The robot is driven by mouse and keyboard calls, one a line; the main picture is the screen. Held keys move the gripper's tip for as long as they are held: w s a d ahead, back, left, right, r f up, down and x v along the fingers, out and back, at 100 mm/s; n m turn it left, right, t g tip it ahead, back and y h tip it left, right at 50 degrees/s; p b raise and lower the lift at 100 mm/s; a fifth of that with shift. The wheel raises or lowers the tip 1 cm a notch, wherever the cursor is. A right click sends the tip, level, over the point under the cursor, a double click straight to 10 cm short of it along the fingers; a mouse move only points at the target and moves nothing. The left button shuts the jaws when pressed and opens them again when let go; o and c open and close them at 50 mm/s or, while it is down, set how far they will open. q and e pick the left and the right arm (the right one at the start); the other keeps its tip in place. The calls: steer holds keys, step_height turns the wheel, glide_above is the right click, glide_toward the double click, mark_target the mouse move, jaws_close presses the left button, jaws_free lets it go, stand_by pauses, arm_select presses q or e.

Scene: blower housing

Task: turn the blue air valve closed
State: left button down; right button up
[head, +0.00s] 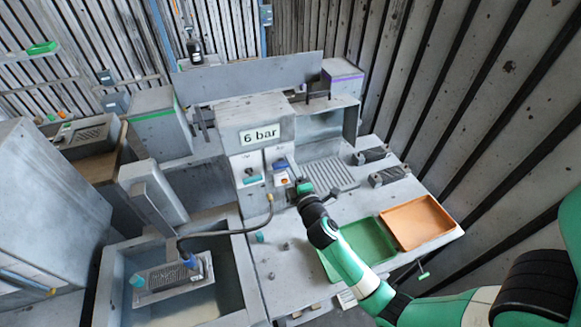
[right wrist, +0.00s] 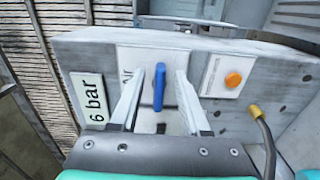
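The blue air valve (head: 280,164) is a lever on a pale panel below the "6 bar" sign. My right gripper (head: 302,186) is at the panel, by the valve. In the right wrist view its two fingers (right wrist: 158,100) are open, one on each side of the lever, with a gap on both sides. How deep the lever sits between them I cannot tell. My left gripper is not in view.
An orange button (right wrist: 233,79) is beside the valve. A hose with a yellow end (right wrist: 255,112) runs close by. A green tray (head: 362,247) and an orange tray (head: 418,222) lie on the bench under my right arm. A basin (head: 228,290) is at lower left.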

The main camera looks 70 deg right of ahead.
steer(key=b+v, duration=0.1)
steer(key=v, duration=1)
steer(key=shift+s+a, duration=0.15)
steer(key=shift+s, duration=0.1)
